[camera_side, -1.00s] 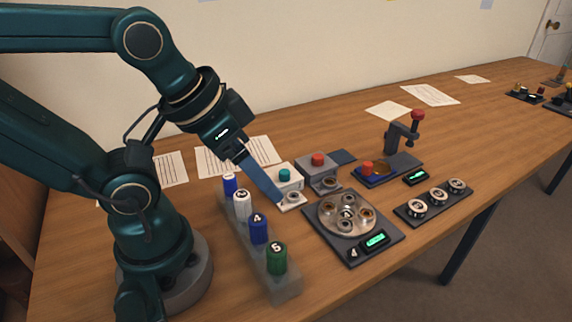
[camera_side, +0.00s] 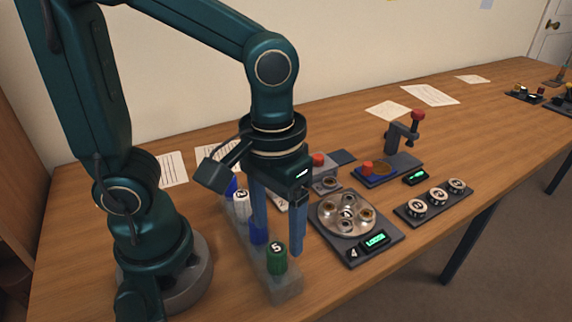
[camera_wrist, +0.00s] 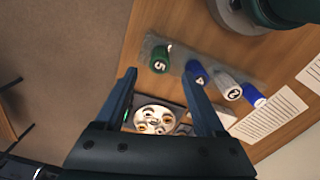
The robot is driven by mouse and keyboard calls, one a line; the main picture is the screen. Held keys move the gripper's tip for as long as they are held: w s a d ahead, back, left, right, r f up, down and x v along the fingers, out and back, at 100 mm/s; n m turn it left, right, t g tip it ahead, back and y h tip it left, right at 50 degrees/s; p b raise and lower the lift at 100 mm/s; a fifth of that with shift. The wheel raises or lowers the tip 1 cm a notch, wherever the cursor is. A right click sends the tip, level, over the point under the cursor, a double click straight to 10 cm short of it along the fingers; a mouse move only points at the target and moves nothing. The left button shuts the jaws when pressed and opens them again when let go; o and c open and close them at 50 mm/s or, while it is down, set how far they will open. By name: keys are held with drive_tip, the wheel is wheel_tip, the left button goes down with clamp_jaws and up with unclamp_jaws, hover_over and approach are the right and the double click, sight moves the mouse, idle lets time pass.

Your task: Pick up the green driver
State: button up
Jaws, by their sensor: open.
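The green driver (camera_side: 277,257) stands upright at the near end of a grey rack (camera_side: 284,287), marked with a 5. It also shows in the wrist view (camera_wrist: 160,60), ahead of and between the lines of my fingers. My gripper (camera_side: 278,248) points down with its two blue fingers apart and empty. In the side view one finger is left of the green driver, by the blue driver, and the other is to its right. The fingertips show in the wrist view (camera_wrist: 162,70), and whether they reach around the driver I cannot tell.
The rack also holds a blue driver (camera_wrist: 196,72), a white driver (camera_wrist: 227,85) and another blue driver (camera_wrist: 253,95). A round metal plate with several fittings (camera_side: 347,213) sits on a dark base to the right. Papers (camera_side: 387,111) lie farther back.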

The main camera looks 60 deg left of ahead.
sight(277, 247)
drive_tip(key=shift+s+d+f, duration=0.15)
drive_tip(key=shift+f, duration=2.55)
drive_tip(key=shift+c, duration=0.4)
clamp_jaws()
